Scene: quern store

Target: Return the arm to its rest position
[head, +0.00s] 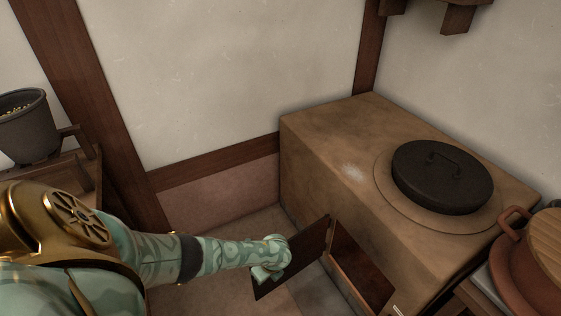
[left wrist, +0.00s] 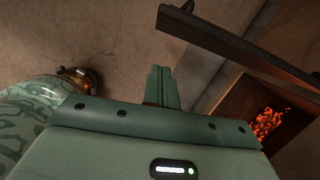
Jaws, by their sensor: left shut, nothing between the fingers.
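My left arm reaches in from the left in the head view. Its gripper (head: 269,262) is beside the open door (head: 300,262) of the clay stove (head: 315,150). In the left wrist view the left gripper (left wrist: 163,82) is shut and empty. The dark door (left wrist: 235,42) shows there to the right of the fingers, with a visible gap between them. The door stands swung out from the firebox opening (head: 358,268). Glowing embers (left wrist: 268,122) lie inside the firebox. My right gripper is not in view.
A black lidded pot (head: 442,177) sits in the stove top. A grey bucket (head: 28,125) stands on a wooden stand at the left. A reddish pot with a wooden lid (head: 530,262) is at the right edge. Bare floor (head: 225,232) lies left of the stove.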

